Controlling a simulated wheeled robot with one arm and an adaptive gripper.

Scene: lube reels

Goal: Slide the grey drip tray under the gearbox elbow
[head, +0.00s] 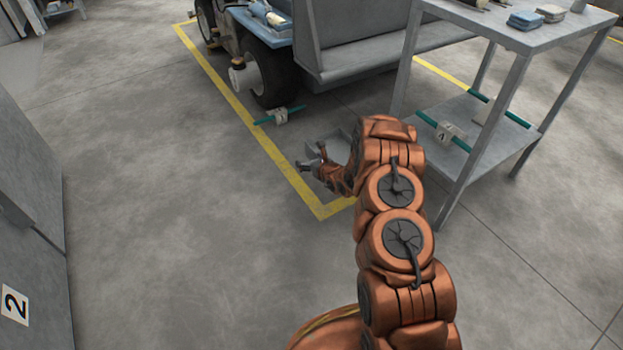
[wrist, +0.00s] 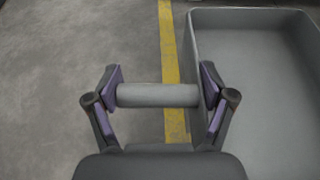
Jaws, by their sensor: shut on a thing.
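The grey drip tray (wrist: 255,70) is an open, empty box at the right of the wrist view, resting on the floor. In the head view the tray (head: 341,137) is mostly hidden behind my arm. My gripper (head: 314,164) is low near the floor; in the wrist view my gripper (wrist: 160,97) is shut on a grey round bar (wrist: 158,95), with a finger at each end. The bar lies beside the tray's left wall; its join to the tray is hidden. A pale housing (head: 239,76) beside the vehicle's wheel may be the gearbox elbow; I cannot be sure.
A vehicle with a dark wheel (head: 268,78) stands at the back. A teal bar with a grey block (head: 281,117) is on the floor by the wheel. A grey two-level table (head: 545,38) stands right of my arm. A yellow line (head: 295,183) marks the floor; floor to the left is clear.

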